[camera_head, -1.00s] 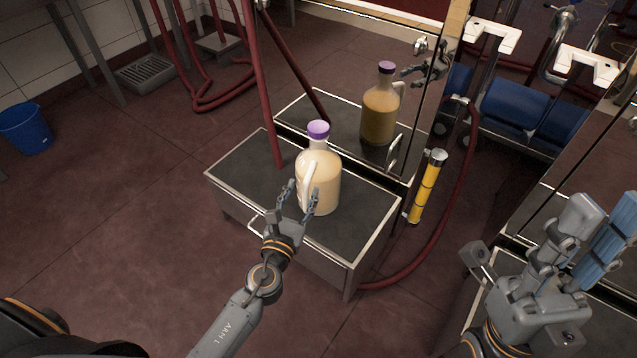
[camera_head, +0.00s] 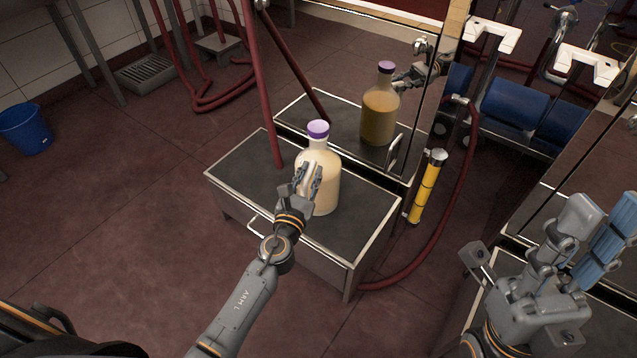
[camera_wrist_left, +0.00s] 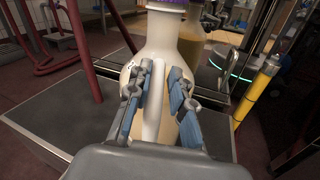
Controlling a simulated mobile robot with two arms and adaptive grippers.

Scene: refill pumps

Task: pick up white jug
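The white jug (camera_head: 325,192), cream-coloured with a purple cap, stands upright on the dark-topped metal stand. My left gripper (camera_head: 309,175) is at its near side. In the left wrist view the jug (camera_wrist_left: 166,45) is straight ahead, its cap cut by the top edge. Its pale handle (camera_wrist_left: 153,100) lies between the two blue-padded fingers of the left gripper (camera_wrist_left: 160,85). The fingers are spread with a gap beside the handle; the handle's lower end is hidden. My right gripper (camera_head: 602,212) is at the lower right, its fingers apart and empty.
The metal stand (camera_head: 240,172) backs onto a shiny panel that mirrors the jug and my gripper. A blue bucket (camera_head: 26,128) stands far left.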

